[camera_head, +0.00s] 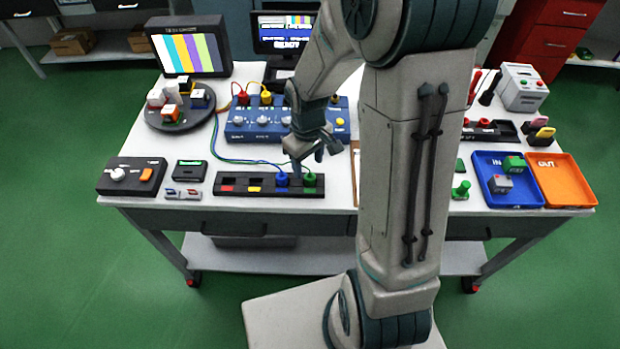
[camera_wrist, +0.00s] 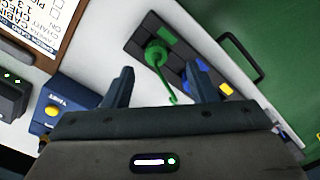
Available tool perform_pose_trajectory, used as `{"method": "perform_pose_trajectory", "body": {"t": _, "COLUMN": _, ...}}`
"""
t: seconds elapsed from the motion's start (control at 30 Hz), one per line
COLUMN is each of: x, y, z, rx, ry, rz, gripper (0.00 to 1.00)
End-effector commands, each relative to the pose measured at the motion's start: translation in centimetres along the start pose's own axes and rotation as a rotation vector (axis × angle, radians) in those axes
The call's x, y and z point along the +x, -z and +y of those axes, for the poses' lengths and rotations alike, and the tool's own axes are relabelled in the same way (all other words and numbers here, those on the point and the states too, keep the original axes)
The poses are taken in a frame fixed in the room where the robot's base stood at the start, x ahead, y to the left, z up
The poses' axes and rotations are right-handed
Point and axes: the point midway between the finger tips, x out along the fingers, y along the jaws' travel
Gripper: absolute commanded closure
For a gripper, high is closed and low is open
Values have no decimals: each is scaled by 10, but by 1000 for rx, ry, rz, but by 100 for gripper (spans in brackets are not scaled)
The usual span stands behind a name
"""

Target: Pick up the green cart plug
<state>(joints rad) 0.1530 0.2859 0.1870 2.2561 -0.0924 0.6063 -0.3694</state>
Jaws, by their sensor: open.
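The green cart plug (camera_head: 310,181) stands at the right end of a black slotted strip (camera_head: 232,187) near the table's front edge. A green cable runs from it. A blue plug (camera_head: 282,180) stands just left of it in the strip. In the wrist view, the green plug (camera_wrist: 157,54) shows beyond the fingertips, roughly between the two fingers, with the blue plug (camera_wrist: 189,84) by the right finger. My gripper (camera_head: 317,158) is open and empty, above and behind the strip; it also shows in the wrist view (camera_wrist: 163,78). I see no contact with the plug.
A blue panel (camera_head: 250,130) with knobs and yellow and red plugs stands behind the strip. A clipboard (camera_wrist: 40,30) lies nearby. A blue tray (camera_head: 482,168) and an orange tray (camera_head: 563,180) are on the right. Another green piece (camera_head: 460,191) sits left of the trays.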

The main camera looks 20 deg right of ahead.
Motion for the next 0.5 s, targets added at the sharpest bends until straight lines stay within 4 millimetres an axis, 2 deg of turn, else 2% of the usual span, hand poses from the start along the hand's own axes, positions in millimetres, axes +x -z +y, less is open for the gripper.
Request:
{"method": "perform_pose_trajectory", "body": {"t": 0.3, "x": 38, "y": -2, "z": 4, "rx": 0, "ry": 2, "rz": -3, "gripper": 48}}
{"method": "perform_pose_trajectory", "body": {"t": 0.5, "x": 48, "y": -1, "z": 5, "rx": 1, "ry": 1, "rz": 0, "gripper": 48}}
